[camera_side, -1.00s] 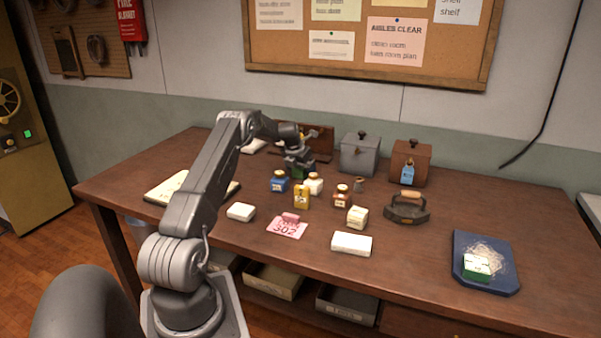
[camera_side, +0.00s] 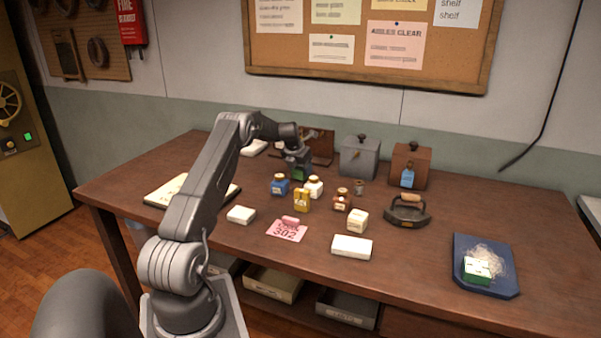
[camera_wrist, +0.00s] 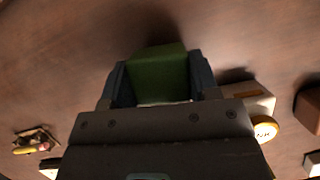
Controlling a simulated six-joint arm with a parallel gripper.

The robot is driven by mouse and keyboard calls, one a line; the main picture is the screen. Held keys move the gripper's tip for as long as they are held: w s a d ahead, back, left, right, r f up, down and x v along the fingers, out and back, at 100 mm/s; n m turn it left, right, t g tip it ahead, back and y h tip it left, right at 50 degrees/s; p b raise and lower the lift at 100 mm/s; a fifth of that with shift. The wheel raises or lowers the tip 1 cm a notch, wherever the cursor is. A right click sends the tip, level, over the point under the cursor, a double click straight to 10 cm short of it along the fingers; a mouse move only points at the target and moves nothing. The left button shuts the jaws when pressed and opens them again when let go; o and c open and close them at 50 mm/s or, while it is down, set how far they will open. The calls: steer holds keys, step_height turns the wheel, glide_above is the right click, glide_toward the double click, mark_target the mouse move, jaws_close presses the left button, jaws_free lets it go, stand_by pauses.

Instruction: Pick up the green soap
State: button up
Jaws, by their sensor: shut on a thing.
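The green soap (camera_wrist: 158,72) is a plain green block between the two fingers of my gripper (camera_wrist: 160,88) in the wrist view. The fingers press against its left and right sides, and its near part is hidden by the gripper body. In the side view my gripper (camera_side: 299,170) is low over the back middle of the table, and the green soap (camera_side: 299,175) shows as a small dark green patch at its tips. I cannot tell whether the soap touches the table.
A blue bottle (camera_side: 280,184), a white jar (camera_side: 314,186) and a yellow tin (camera_side: 302,200) stand close in front of my gripper. A grey box (camera_side: 360,157) stands to the right. A green-and-white box (camera_side: 477,267) lies on the blue tray (camera_side: 499,285).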

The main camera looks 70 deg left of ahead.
step_height(320, 180, up, 9)
steer(key=shift+r, duration=0.1)
stand_by(0.6)
